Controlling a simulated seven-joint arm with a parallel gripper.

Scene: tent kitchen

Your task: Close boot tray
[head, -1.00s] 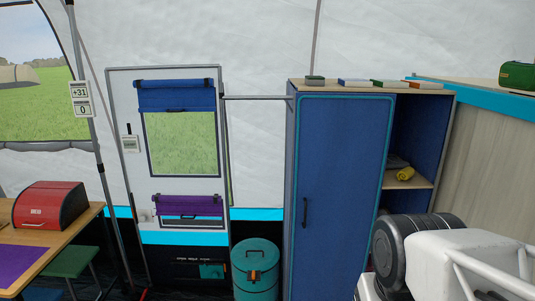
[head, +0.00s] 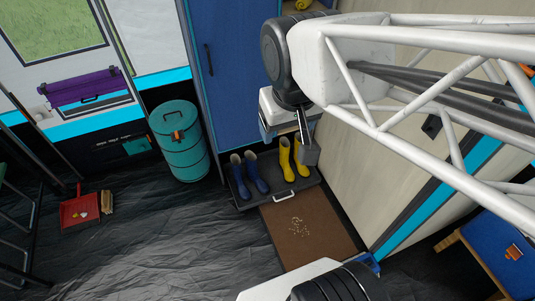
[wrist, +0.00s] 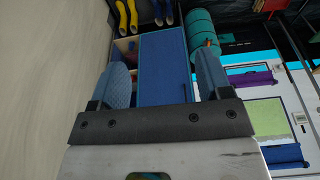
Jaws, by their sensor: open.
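The boot tray (head: 243,197) is a dark, shallow tray on the floor, sticking out in front of the tall blue cabinet (head: 222,80). It has a pale handle (head: 284,197) on its front edge. A pair of blue boots (head: 258,172) and a pair of yellow boots (head: 286,160) stand upright in it. My gripper (head: 306,148) is above the tray's right rear part, apart from the handle. In the wrist view my gripper (wrist: 163,80) is open with nothing between its fingers; the boots show at the top, and the handle is not visible.
A brown mat (head: 308,228) lies in front of the tray. A teal stacked container (head: 180,145) stands left of the cabinet. A red dustpan (head: 79,211) and a brush lie further left. A pale wooden panel borders the right. Dark floor left of the mat is clear.

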